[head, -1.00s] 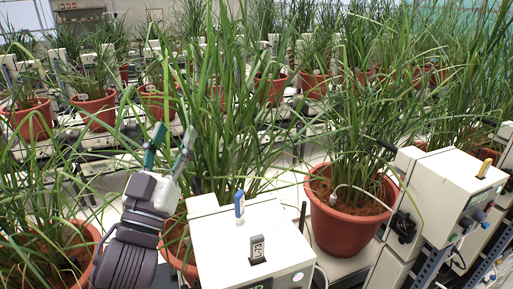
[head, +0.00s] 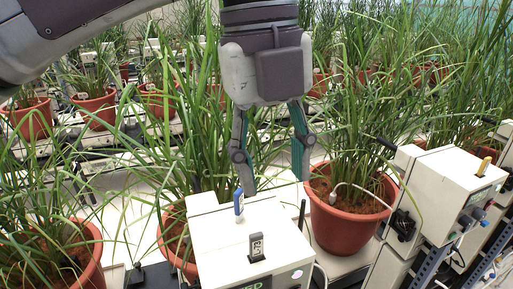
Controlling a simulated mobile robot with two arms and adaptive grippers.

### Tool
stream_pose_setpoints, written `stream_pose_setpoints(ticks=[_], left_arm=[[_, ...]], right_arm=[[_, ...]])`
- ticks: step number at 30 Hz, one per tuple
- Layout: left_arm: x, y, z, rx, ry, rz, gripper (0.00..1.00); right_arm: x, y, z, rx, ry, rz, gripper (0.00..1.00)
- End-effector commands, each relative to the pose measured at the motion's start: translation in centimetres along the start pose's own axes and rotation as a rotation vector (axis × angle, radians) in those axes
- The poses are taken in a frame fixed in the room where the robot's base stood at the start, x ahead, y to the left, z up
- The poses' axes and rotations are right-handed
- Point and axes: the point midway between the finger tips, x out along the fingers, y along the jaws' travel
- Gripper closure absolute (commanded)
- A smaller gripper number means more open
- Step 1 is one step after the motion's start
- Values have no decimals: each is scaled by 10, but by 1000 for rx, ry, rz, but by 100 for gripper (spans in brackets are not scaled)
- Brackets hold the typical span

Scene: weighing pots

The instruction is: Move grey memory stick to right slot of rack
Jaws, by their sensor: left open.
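The grey memory stick (head: 257,247) stands upright in the top of a white box (head: 215,245) at the bottom centre of the head view. A blue memory stick (head: 239,203) stands behind it on the same box. I cannot tell which part is the rack or its right slot. My left gripper (head: 274,184) points down above the back of the box, with its two fingers spread and nothing between them. It is apart from the grey stick, which is nearer the front. My right gripper is out of view.
A potted plant (head: 345,228) stands right of the box, and another pot (head: 178,245) is close on its left. Tall leaves surround the gripper.

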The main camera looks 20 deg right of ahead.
Motion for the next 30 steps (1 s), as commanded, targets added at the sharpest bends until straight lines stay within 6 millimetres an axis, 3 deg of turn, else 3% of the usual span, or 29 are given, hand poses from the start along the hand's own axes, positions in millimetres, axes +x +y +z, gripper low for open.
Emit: stream_pose_setpoints(ticks=[3, 8, 24, 30], left_arm=[[-11, 13, 5, -61, -70, 76, 51], [-2, 17, 8, -74, -83, 95, 51], [95, 26, 13, -68, -77, 91, 51], [116, 28, 15, -69, -78, 89, 51]], right_arm=[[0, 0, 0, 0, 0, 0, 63], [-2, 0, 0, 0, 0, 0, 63], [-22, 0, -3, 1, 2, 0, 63], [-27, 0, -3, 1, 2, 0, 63]])
